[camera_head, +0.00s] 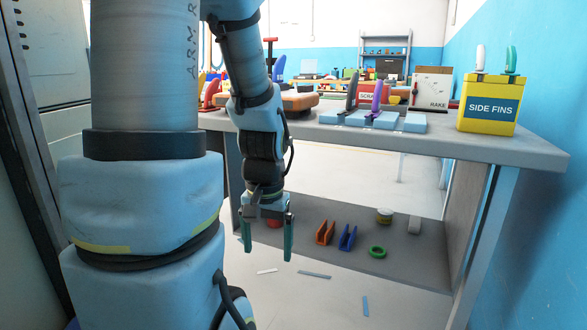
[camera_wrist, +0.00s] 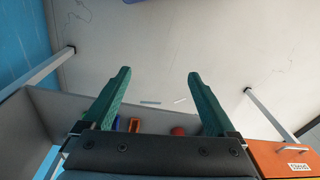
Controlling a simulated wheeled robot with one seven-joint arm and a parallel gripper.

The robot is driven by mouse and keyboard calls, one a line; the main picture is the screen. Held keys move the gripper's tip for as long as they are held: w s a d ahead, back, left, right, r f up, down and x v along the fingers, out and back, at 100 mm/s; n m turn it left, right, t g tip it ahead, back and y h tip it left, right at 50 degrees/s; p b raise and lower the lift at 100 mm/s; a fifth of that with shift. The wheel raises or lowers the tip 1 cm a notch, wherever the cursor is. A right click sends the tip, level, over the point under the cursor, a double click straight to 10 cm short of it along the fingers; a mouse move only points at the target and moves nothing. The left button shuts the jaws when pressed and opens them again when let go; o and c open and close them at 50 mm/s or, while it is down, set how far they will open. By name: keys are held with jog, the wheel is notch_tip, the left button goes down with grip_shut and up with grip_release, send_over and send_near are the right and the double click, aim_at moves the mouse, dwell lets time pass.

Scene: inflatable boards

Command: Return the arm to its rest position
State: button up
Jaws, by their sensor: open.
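My arm hangs in front of the workbench in the head view. My gripper (camera_head: 267,238) points down at its end, with two green fingers spread apart and nothing between them. It hangs in front of the bench's lower shelf, below the level of the bench top. In the wrist view my gripper (camera_wrist: 155,95) also shows open and empty, with floor visible between and beyond the fingers.
The workbench top (camera_head: 475,146) carries a yellow SIDE FINS bin (camera_head: 488,104) and a pale blue rack (camera_head: 372,120). The lower shelf (camera_head: 330,262) holds an orange holder (camera_head: 325,234), a blue holder (camera_head: 347,238) and a green ring (camera_head: 377,252). Thin strips lie on the floor.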

notch_tip(320, 180, up, 30)
jog(key=a+n+p, duration=0.1)
jog(key=p, duration=2.7)
jog(key=shift+a+f+n+t+p, duration=0.2)
jog(key=shift+f+n+t+p, duration=0.1)
jog(key=shift+n, duration=0.1)
